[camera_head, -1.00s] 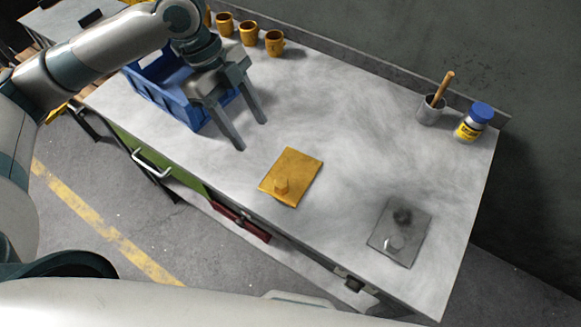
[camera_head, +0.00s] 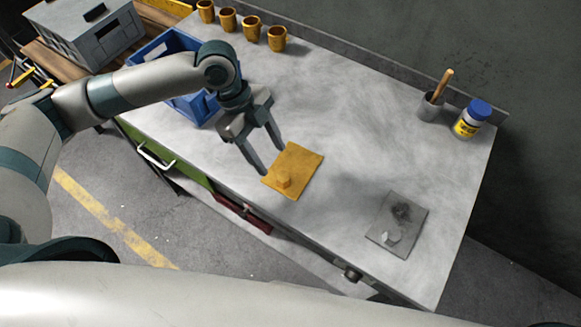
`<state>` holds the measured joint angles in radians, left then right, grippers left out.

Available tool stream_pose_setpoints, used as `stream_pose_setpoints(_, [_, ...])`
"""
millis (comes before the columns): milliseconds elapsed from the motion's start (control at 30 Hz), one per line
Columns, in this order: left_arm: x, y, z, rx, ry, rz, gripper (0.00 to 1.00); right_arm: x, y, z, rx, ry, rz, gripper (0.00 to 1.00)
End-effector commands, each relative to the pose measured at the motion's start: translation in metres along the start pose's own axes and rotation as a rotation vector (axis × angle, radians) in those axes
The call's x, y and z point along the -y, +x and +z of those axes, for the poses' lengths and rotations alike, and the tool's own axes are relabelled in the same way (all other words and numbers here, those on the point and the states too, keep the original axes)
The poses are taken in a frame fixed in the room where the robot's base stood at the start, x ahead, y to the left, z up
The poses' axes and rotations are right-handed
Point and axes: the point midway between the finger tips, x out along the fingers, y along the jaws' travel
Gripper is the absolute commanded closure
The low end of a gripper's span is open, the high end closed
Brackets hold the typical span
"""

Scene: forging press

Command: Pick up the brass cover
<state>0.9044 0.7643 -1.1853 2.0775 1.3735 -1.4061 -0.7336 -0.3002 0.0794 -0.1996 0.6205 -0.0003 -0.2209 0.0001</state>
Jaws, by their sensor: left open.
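The brass cover (camera_head: 298,164) is a flat yellow plate with a small raised knob (camera_head: 284,180) near its front end. It lies on the grey worktable (camera_head: 340,120) near the front edge. My left gripper (camera_head: 273,161) is open and empty. Its two fingers point down toward the plate's left side, close to it; I cannot tell whether they touch it. My right gripper is not in view.
A grey plate (camera_head: 386,224) with dark and light bits lies to the right. A blue crate (camera_head: 160,84) stands behind my left arm. Several brass cups (camera_head: 251,28) line the back left. A grey cup (camera_head: 430,107) with a wooden handle and a blue-lidded jar (camera_head: 472,119) stand back right.

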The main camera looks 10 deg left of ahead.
Motion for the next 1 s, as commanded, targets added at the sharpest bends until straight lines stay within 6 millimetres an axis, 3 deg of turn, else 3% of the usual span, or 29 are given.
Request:
stream_pose_setpoints(200, [0.0,0.021,-0.001,-0.001,-0.001,0.001,0.48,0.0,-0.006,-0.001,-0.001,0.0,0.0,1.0])
stream_pose_setpoints(733, [0.0,0.03,-0.002,-0.001,-0.001,0.002,0.48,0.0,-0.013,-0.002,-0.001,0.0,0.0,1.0])
stream_pose_setpoints(1000, [0.0,0.063,-0.003,-0.001,-0.002,0.002,0.48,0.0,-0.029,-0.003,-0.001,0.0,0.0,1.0])
